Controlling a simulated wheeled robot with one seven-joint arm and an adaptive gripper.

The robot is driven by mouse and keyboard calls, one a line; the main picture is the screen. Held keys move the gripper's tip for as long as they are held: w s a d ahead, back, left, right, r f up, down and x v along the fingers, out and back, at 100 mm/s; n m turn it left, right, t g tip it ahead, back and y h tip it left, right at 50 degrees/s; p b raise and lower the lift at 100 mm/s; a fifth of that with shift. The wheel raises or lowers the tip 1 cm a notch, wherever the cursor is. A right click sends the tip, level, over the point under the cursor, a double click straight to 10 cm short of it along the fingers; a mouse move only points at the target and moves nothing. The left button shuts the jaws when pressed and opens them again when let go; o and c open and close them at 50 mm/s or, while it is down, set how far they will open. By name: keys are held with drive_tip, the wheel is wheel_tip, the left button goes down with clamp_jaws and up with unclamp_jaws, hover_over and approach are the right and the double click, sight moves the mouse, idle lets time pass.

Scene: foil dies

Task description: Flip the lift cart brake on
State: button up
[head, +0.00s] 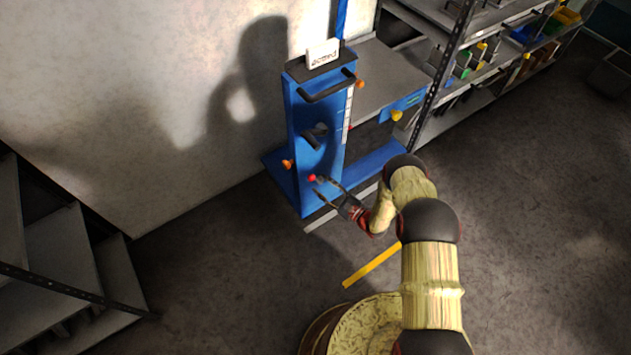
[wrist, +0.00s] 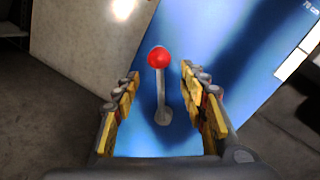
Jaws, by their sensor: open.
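The lift cart (head: 318,150) is a tall blue column on a blue base, standing against the wall in the head view. Its brake lever is a grey stick with a red ball knob (head: 312,178) low on the front face. In the wrist view the lever (wrist: 161,95) stands up from the blue panel (wrist: 215,50), its red knob (wrist: 159,57) at the top. My gripper (head: 325,190) is open at the lever. In the wrist view its two fingers (wrist: 160,95) are on either side of the lever, with visible gaps. Whether the fingertips reach past the lever is unclear.
A black handle (head: 327,88) and orange knobs (head: 287,164) stick out from the cart. A grey platform (head: 385,75) is behind it. Shelving with bins (head: 470,65) stands at right, more shelves (head: 60,260) at left. A yellow floor strip (head: 371,265) lies in front.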

sight(316, 180)
drive_tip(key=shift+b+x, duration=0.4)
drive_tip(key=shift+x, duration=1.7)
drive_tip(key=shift+c, duration=0.2)
clamp_jaws()
drive_tip(key=shift+s, duration=0.1)
